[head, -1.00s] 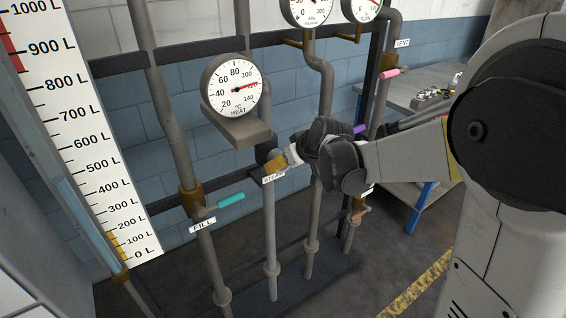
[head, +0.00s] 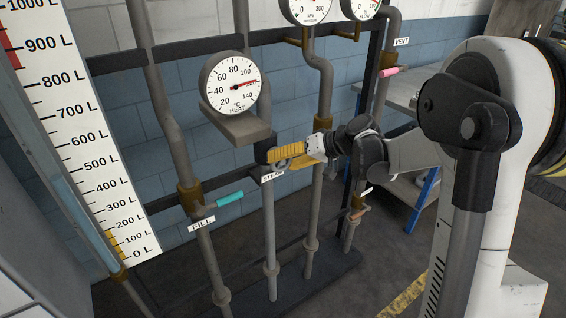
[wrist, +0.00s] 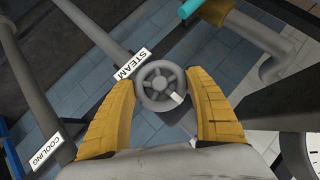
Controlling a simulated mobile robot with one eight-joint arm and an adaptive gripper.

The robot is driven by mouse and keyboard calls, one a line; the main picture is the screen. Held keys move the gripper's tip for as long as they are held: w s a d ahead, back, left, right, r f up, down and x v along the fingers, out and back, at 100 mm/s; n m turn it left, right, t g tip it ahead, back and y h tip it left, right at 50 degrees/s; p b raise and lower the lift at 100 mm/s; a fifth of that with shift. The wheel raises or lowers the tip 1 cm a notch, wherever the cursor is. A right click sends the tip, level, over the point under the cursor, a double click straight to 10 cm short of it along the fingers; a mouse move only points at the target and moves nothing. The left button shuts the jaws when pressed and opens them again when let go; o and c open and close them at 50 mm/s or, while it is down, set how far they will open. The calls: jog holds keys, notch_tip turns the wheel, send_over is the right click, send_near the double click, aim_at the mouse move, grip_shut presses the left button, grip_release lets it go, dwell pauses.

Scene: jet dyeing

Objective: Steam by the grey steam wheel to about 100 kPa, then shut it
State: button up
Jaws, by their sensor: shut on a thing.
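The grey steam wheel (wrist: 162,87) shows in the wrist view between the two yellow fingers of my gripper (wrist: 159,80), a white mark on its rim. My gripper is shut on the wheel, one finger on each side. In the head view my gripper (head: 282,154) reaches in from the right at the steam pipe, and its fingers hide the wheel. The STEAM label (wrist: 132,63) is beside the wheel. The kPa gauge (head: 308,9) is cut off by the top edge, and its reading cannot be made out.
The teal fill handle (head: 229,197) is left of my gripper, the pink vent handle (head: 390,71) at upper right. Pipes stand close around; a bench stands behind right.

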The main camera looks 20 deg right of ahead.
dwell(0.4)
jog(key=o, duration=1.2)
jog(key=v, duration=1.2)
jog(key=shift+d, duration=0.15)
jog(key=shift+w, duration=0.1)
